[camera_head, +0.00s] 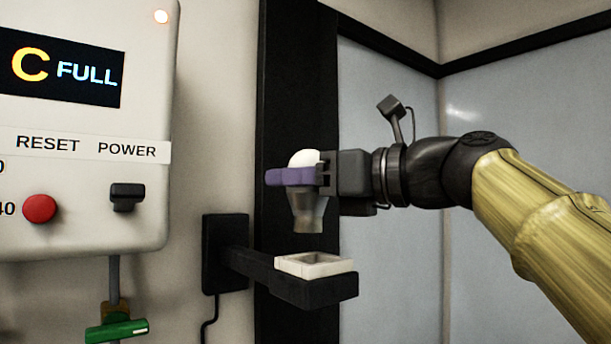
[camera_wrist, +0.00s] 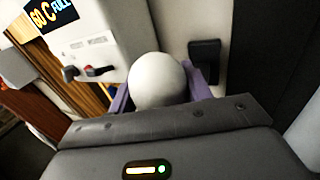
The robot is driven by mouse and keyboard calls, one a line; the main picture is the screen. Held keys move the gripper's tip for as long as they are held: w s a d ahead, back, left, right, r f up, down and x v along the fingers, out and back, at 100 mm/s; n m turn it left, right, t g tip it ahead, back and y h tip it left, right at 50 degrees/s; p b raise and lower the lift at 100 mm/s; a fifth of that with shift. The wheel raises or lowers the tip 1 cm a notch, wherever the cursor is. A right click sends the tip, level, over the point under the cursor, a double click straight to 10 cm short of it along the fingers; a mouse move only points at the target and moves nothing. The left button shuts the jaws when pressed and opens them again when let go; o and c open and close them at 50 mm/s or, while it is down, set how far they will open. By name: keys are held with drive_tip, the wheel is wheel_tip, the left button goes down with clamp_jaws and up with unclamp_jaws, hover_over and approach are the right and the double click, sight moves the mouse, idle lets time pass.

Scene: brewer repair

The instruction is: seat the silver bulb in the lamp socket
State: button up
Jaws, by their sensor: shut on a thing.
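The bulb (camera_head: 308,211) has a white rounded top and a silver-grey lower body that narrows downward. My gripper (camera_head: 291,177), with purple fingers, is shut on it and holds it about upright. In the wrist view the bulb's white top (camera_wrist: 158,80) shows between the purple fingers (camera_wrist: 160,92). The lamp socket (camera_head: 314,264) is a pale square frame with a recess, on a black wall arm. The bulb's lower end is above the socket, slightly left of its middle in the head view, with a visible gap. The wrist view does not show the socket recess.
The black bracket (camera_head: 225,255) holds the socket out from the wall, with a cable below. A control box (camera_head: 80,190) with a lit display, red button and black power switch hangs at left. A green valve handle (camera_head: 117,330) is beneath it. A dark post (camera_head: 285,100) stands behind the bulb.

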sight(304, 216)
drive_tip(key=shift+w+d+f, duration=0.15)
drive_tip(key=shift+w+f, duration=0.1)
drive_tip(key=shift+f, duration=0.3)
drive_tip(key=shift+s+d+f+b, duration=0.15)
drive_tip(key=shift+f+b, duration=0.4)
drive_tip(key=shift+f, duration=0.4)
drive_tip(key=shift+w+f+b, duration=0.3)
drive_tip(key=shift+f+b, duration=0.55)
drive_tip(key=shift+b, duration=0.05)
drive_tip(key=shift+s, duration=0.1)
drive_tip(key=o, duration=1.1)
drive_tip(key=shift+s, duration=0.15)
